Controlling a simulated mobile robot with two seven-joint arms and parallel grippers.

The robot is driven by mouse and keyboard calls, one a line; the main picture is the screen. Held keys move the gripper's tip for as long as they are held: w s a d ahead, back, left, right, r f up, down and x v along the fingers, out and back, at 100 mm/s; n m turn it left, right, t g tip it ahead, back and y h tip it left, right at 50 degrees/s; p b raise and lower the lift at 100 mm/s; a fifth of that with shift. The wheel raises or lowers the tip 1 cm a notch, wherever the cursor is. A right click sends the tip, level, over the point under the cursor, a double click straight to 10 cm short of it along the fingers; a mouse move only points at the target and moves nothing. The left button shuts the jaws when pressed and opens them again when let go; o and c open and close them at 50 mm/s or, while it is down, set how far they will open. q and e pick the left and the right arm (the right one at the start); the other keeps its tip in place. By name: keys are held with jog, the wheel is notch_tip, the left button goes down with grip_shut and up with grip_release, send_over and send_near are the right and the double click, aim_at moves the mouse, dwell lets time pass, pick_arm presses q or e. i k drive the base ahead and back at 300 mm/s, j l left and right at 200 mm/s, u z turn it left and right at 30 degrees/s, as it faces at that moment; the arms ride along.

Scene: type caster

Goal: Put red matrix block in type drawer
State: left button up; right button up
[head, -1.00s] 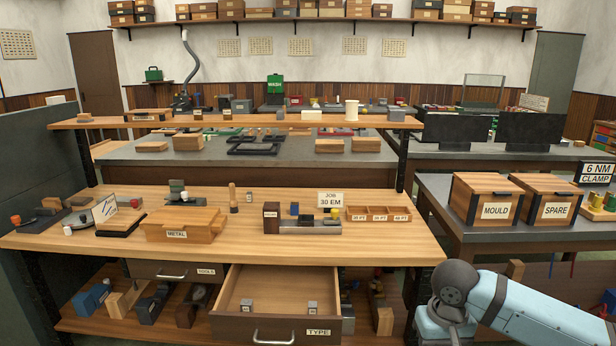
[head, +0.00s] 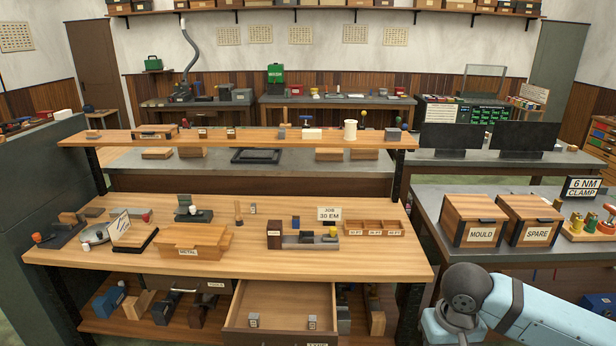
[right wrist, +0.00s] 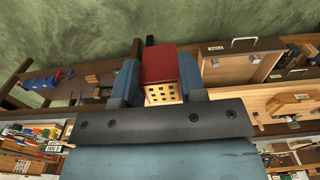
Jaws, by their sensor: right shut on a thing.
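The red matrix block (right wrist: 160,66) is in the right wrist view, with a pale yellow face marked by dark squares. My right gripper (right wrist: 159,80) is shut on it, a blue finger on each side. In the head view only my right arm shows at the lower right; its gripper and the block are out of frame there. The type drawer (head: 283,296) stands open under the wooden bench, its label cut off by the bottom edge. Two small grey blocks, the left one (head: 253,320) and the right one (head: 312,322), are near its front. My left gripper is not in view.
The bench top (head: 330,262) above the drawer holds a metal box (head: 190,240), a job stand (head: 329,214) and a three-part tray (head: 375,228). A closed drawer (head: 180,283) is to the left. Mould (head: 480,220) and spare (head: 535,220) boxes stand on the right table.

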aim_at(285, 314)
jog(key=i+j+u, duration=0.1)
jog(key=i+u, duration=0.35)
jog(key=i, duration=1.05)
